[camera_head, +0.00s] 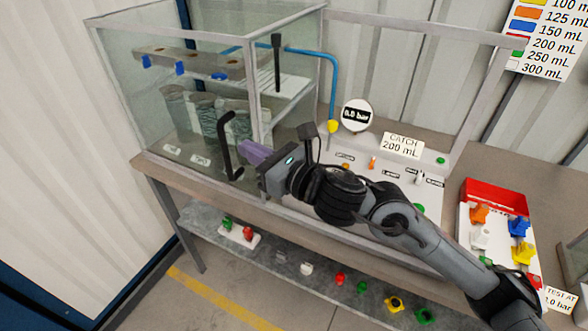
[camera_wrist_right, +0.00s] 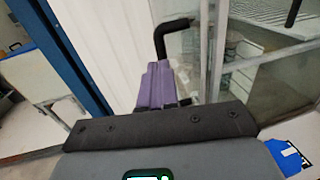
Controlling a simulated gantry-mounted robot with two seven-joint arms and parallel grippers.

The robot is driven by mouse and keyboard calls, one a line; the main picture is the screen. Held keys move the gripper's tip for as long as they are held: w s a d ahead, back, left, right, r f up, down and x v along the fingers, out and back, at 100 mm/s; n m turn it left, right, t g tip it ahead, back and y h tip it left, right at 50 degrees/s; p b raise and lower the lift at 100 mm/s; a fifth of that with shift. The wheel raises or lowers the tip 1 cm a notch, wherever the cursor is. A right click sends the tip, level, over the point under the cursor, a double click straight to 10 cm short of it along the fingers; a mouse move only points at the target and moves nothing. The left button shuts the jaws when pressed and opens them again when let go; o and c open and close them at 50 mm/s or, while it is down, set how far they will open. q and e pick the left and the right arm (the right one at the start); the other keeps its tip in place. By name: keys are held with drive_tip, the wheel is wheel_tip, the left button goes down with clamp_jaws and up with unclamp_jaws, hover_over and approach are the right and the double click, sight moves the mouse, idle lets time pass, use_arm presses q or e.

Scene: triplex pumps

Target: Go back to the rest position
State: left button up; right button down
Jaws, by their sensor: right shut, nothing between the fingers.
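My right gripper (camera_head: 247,150) is at the front of the glass cabinet (camera_head: 120,75), with its purple fingers pointing to the left. The fingers are shut and empty. They are close to the black door handle (camera_head: 227,150); I cannot tell whether they touch it. In the right wrist view, the purple fingers (camera_wrist_right: 156,84) are together, and the black handle (camera_wrist_right: 163,36) stands just beyond them. My left gripper is not in view.
Pumps stand behind the glass. A pressure gauge (camera_head: 356,115) and a "CATCH 200 mL" sign (camera_head: 402,145) are right of the cabinet. A red and white tray (camera_head: 491,190) holds coloured parts. A lower shelf (camera_head: 300,252) carries small coloured parts. Clear floor lies in front.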

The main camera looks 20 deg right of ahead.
drive_tip(key=v, duration=0.9)
drive_tip(key=s+a+f+m+g+h+p, duration=0.1)
drive_tip(key=s+a+f+m+p, duration=0.15)
drive_tip(key=s+f+m, duration=0.45)
drive_tip(key=s+a+f+m+g+h+p, duration=0.1)
drive_tip(key=s+a+f+m+g+p, duration=0.2)
drive_tip(key=f, duration=0.8)
drive_tip(key=s+d+f+m+g+h+p, duration=0.2)
drive_tip(key=s+d+f+m+g+h, duration=0.35)
drive_tip(key=m, duration=0.95)
drive_tip(key=s+d+f+m+g+h+p, duration=0.15)
drive_tip(key=s+d+f+m, duration=0.45)
drive_tip(key=s+d+m, duration=0.65)
drive_tip(key=w+a+r+m+p, duration=0.1)
drive_tip(key=r+p, duration=1.7)
drive_tip(key=r, duration=0.1)
drive_tip(key=w+a+r+m+p, duration=0.1)
drive_tip(key=a+r+m+p, duration=0.1)
drive_tip(key=r+p, duration=1.6)
drive_tip(key=shift+a+r+h+p, duration=0.2)
drive_tip(key=shift+r+h+p, duration=0.15)
drive_tip(key=shift+p, duration=0.45)
